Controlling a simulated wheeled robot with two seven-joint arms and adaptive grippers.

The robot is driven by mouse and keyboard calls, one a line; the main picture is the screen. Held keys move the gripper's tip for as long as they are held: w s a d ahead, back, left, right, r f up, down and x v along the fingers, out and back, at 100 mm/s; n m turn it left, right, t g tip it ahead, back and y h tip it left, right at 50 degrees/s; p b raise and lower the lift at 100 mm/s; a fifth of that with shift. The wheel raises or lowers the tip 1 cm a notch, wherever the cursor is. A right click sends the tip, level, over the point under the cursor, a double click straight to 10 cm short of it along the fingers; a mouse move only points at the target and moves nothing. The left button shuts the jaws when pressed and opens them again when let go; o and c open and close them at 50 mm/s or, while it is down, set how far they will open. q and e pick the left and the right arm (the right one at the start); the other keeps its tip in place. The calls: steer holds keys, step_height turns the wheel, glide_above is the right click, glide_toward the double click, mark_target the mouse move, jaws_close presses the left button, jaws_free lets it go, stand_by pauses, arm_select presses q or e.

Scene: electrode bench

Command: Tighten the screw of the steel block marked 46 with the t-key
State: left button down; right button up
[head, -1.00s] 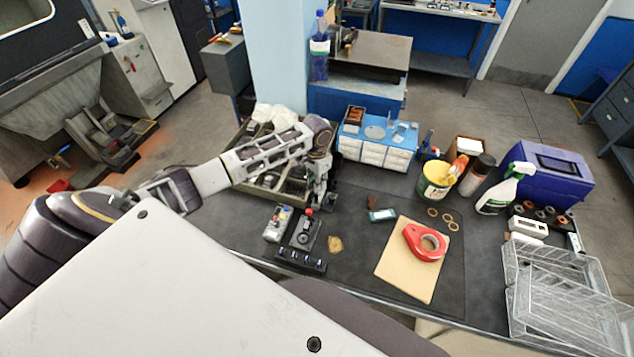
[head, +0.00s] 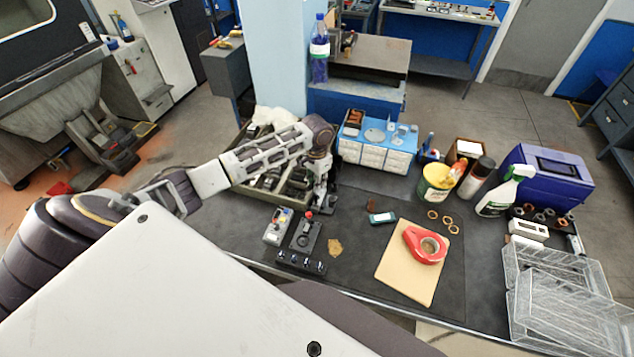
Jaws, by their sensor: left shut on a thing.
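My left gripper (head: 321,206) points down over the dark bench, at the front right corner of the grey crate. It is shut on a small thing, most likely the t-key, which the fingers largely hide. A black fixture (head: 303,238) with a red knob (head: 309,214) and a row of small bright parts along its front edge lies just left of and in front of the gripper. I cannot make out the steel block marked 46 or its screw; no number is readable at this size. My right gripper is out of the picture.
The grey crate (head: 222,180) stands behind the gripper, with the blue drawer unit (head: 347,145) behind right. A grey device (head: 277,227) lies left of the fixture. A tan board (head: 402,284) with a red tape roll (head: 412,238) lies right.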

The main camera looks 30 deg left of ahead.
arm_select(q)
steer(key=shift+r, duration=0.1)
steer(key=shift+r, duration=1.95)
steer(key=shift+w, duration=0.1)
